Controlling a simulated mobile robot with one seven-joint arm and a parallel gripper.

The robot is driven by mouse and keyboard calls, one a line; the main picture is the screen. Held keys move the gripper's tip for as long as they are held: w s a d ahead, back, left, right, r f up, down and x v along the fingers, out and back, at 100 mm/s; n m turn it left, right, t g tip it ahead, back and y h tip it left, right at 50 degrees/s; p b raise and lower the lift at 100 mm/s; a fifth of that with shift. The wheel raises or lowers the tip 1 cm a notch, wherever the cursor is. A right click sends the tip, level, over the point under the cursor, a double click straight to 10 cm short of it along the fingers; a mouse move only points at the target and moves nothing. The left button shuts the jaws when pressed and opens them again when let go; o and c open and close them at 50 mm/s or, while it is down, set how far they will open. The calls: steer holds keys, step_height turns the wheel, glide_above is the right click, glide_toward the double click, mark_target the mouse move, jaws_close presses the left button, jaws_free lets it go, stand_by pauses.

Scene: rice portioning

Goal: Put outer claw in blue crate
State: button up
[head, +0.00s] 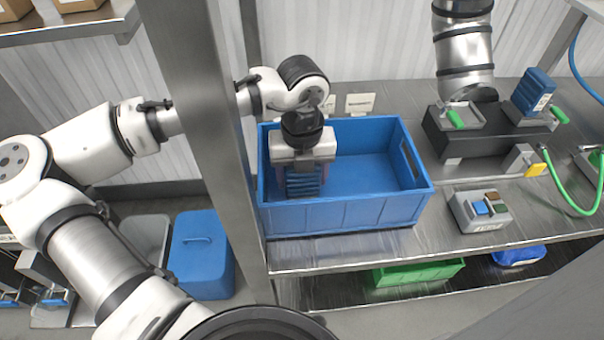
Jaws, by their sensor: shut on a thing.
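The blue crate (345,215) stands on the steel table in the head view, open at the top. My gripper (304,172) points down over the left part of the crate. It is shut on a blue ribbed piece, the outer claw (303,187), which is at the crate's left inside. The claw's lower end appears below the rim level, but I cannot tell if it touches the crate floor. The right part of the crate is empty.
A metal post (205,130) stands just left of the crate. A dark fixture (480,135) with another blue ribbed piece (534,90) and a button box (480,211) are to the right. A green crate (418,272) sits on the shelf below.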

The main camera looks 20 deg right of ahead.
steer(key=shift+f, duration=0.3)
steer(key=shift+f, duration=0.1)
steer(key=o, duration=1.4)
step_height(320, 180, up, 12)
steer(key=shift+r+b, duration=0.15)
steer(key=shift+b, duration=0.5)
